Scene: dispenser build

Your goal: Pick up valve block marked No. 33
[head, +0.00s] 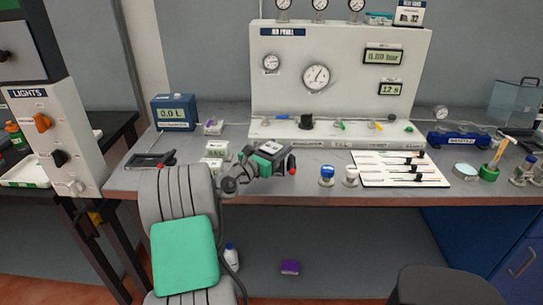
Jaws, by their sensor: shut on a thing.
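My gripper (284,166) is over the front of the grey bench, left of the blue-capped jar. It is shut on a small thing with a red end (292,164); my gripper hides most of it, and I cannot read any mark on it. Small pale blocks with labels stand left of my gripper: one at the back (213,128), one in the middle (216,149) and one in front (211,163), partly behind my arm. Their numbers are too small to read, so I cannot tell which block is No. 33.
A tall gauge panel (410,62) stands behind. A blue meter (174,112) and dark tray (150,160) are at left. A blue-capped jar (327,175), another jar (350,175) and white board (374,160) are right. A purple item (290,267) lies below the bench.

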